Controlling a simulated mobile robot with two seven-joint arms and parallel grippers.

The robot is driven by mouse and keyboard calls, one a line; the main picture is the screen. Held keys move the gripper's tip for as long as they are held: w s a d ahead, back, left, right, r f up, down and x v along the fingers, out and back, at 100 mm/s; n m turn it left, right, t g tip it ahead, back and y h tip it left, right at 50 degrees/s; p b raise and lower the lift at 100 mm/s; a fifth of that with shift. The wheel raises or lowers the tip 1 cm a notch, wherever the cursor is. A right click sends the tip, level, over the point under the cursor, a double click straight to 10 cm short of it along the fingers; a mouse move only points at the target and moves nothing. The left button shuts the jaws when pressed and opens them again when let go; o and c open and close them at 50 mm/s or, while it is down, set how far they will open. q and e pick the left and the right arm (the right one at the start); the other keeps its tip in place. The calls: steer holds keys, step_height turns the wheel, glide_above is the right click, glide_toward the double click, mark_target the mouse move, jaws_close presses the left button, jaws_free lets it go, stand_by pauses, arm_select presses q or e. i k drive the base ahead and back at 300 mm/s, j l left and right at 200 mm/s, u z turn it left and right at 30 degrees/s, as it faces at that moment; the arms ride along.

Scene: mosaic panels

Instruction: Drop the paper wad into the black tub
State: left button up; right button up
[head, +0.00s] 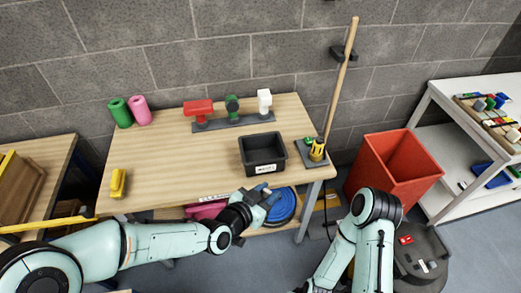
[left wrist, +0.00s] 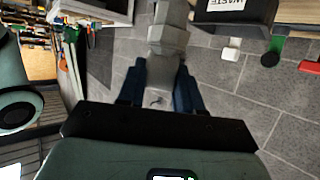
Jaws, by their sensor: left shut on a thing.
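The black tub (head: 281,164) stands upright near the front right of the wooden table, with a white label on its front. In the left wrist view, the tub (left wrist: 240,22) shows at the top right, its label reading WASTE. My left gripper (head: 268,194) is just in front of the table's front edge, below and apart from the tub.
Pink and green rolls (head: 139,110), a yellow object (head: 118,183) and a rack with red, green and white items (head: 233,123) are on the table. A small stand (head: 311,154) is right of the tub. A red bin (head: 392,168) stands on the floor.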

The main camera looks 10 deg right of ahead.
mark_target(262, 155)
steer(key=i, duration=0.85)
